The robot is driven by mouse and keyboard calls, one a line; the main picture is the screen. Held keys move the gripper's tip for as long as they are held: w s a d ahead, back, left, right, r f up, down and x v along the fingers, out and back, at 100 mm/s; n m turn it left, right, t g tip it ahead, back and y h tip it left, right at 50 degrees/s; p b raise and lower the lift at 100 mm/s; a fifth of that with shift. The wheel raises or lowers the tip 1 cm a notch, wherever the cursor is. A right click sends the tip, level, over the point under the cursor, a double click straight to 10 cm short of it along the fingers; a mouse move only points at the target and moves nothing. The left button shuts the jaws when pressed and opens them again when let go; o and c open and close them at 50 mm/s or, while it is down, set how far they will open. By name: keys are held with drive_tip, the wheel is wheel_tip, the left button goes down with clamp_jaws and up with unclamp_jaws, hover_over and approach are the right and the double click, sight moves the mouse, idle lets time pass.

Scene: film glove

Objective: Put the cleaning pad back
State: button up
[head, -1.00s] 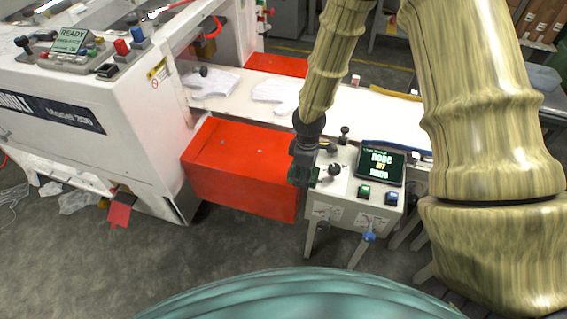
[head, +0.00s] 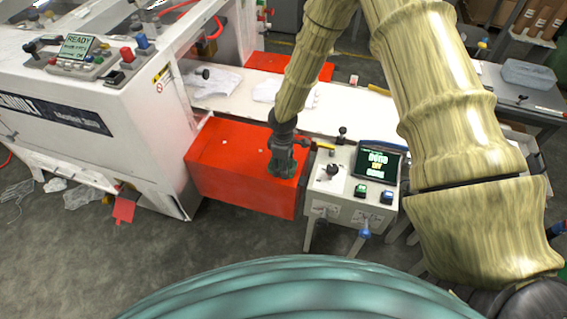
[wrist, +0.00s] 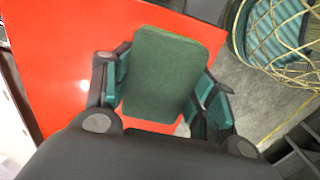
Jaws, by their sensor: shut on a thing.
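The cleaning pad looks like a dark green rounded block (wrist: 165,72) in the wrist view. It sits between the fingers of my gripper (wrist: 163,98), which is shut on it. In the head view my gripper (head: 283,168) points down over the right part of the red box top. The pad is small and mostly hidden by the gripper there. I cannot tell in the head view how far the pad is above the red surface.
The red box (head: 225,150) stands between the white machine (head: 110,110) and a white control box (head: 345,185) with a screen, knob and buttons. A white work surface (head: 350,105) with white gloves (head: 215,83) lies behind. Grey floor is open in front.

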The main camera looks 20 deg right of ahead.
drive_tip(key=shift+f, duration=0.25)
drive_tip(key=shift+f, duration=0.2)
drive_tip(key=o, duration=1)
drive_tip(key=shift+o, duration=0.2)
drive_tip(key=shift+r, duration=0.1)
wheel_tip(320, 180, up, 12)
drive_tip(key=b, duration=0.3)
drive_tip(key=s+a+f+m+g+y, duration=0.15)
drive_tip(key=s+a+f+m, duration=0.25)
drive_tip(key=s+f, duration=0.8)
drive_tip(key=s+d+f+m, duration=0.2)
drive_tip(key=s, duration=0.6)
drive_tip(key=s+d+f+m+t+h, duration=0.1)
drive_tip(key=s+d+f+m, duration=0.2)
drive_tip(key=s, duration=0.5)
drive_tip(key=s+d+f+m, duration=0.2)
drive_tip(key=s+f, duration=0.1)
drive_tip(key=s, duration=0.5)
drive_tip(key=shift+s+d+f+m, duration=0.25)
drive_tip(key=shift+d+m, duration=0.05)
